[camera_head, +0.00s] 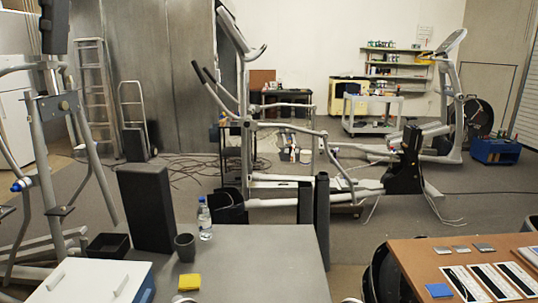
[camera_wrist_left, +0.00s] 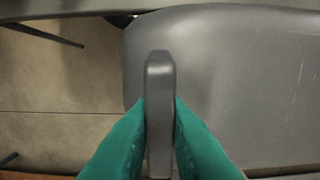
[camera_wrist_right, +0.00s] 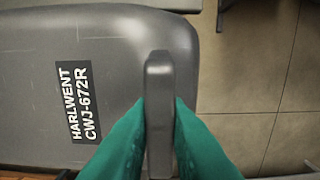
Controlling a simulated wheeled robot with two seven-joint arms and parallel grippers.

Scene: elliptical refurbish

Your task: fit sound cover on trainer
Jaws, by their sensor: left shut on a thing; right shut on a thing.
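The sound cover is a large dark grey moulded shell (camera_wrist_left: 225,85) in the left wrist view; a grey shell (camera_wrist_right: 30,60) with a "HARLWENT CWJ-672R" label (camera_wrist_right: 82,102) fills the left of the right wrist view. My left gripper (camera_wrist_left: 160,108) has green fingers shut on a grey upright handle (camera_wrist_left: 160,65) at the shell's left side. My right gripper (camera_wrist_right: 160,108) is shut on a matching handle (camera_wrist_right: 159,65) at its right side. The cover and both grippers cannot be made out in the head view. The elliptical trainer (camera_head: 243,130) stands mid-floor, its long frame open to view.
A wooden table (camera_head: 420,265) stands right. Cables lie on the floor. Another exercise machine (camera_head: 50,170) stands left.

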